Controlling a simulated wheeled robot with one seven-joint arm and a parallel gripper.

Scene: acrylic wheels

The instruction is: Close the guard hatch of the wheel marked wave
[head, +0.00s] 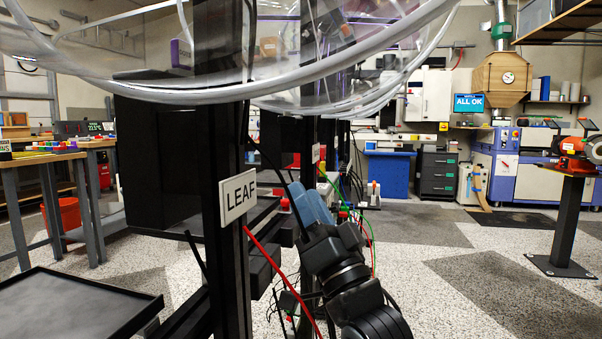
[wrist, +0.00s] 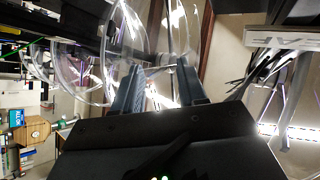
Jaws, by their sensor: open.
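My gripper (head: 313,205) is right of the near black post in the head view, its blue fingers pointing up. In the wrist view my gripper (wrist: 162,88) has its fingers apart with nothing between them. Clear acrylic wheels (head: 300,95) overlap along the top of the head view, and their rims show beyond the fingers in the wrist view (wrist: 118,45). The near post carries a sign reading LEAF (head: 238,197). A smaller white sign (head: 316,153) farther back is too small to read. I see no sign reading wave, and I cannot pick out its guard hatch.
The near black post (head: 222,250) and black boxes (head: 160,165) stand left of my gripper. A black tray (head: 75,305) is at the lower left. Red and green cables hang near my arm. A grinder on a pedestal (head: 563,225) stands at the right. Speckled floor between is open.

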